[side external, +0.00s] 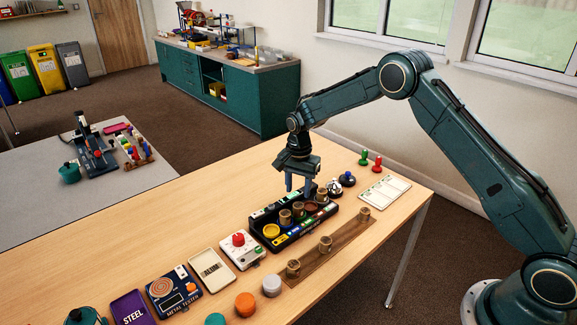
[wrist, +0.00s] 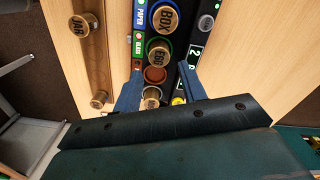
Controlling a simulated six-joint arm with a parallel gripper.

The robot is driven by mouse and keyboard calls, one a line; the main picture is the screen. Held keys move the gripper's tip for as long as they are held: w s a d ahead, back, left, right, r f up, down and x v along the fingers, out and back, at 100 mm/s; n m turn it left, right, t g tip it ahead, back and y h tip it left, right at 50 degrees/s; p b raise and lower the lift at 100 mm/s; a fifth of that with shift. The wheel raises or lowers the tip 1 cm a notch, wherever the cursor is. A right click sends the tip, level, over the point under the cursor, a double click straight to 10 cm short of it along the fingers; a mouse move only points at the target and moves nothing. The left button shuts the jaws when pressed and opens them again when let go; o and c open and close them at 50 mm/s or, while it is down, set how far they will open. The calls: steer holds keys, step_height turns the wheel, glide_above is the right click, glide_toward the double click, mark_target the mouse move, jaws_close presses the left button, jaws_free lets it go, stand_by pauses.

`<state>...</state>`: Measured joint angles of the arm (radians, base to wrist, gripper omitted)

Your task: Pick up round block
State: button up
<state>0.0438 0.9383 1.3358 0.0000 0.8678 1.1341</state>
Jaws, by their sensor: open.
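Several round wooden blocks stand in the black sorting tray (side external: 262,213), such as a front block (side external: 285,216) and a back block (side external: 322,194). In the wrist view, two blocks marked BOX sit in a blue ring (wrist: 163,19) and a green ring (wrist: 158,50). A block marked EGG (wrist: 152,97) is partly hidden by my gripper's body. A brown-red round slot (wrist: 155,75) between them looks empty. My gripper (side external: 298,192) is open and empty above the tray, its fingers on either side of the row in the wrist view (wrist: 160,70). Finger contact cannot be told.
More round blocks stand on a wooden strip (side external: 345,230) in front, including a JAR block (wrist: 86,25). A device with a red button (side external: 240,240), a white card (side external: 384,190) and red and green pegs (side external: 377,163) lie nearby. The table's back left is clear.

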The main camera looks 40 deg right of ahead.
mark_target(298, 205)
steer(key=shift+f, duration=1.05)
steer(key=shift+f, duration=0.1)
steer(key=shift+f, duration=2.45)
steer(key=shift+c, duration=0.4)
steer(key=c, duration=0.7)
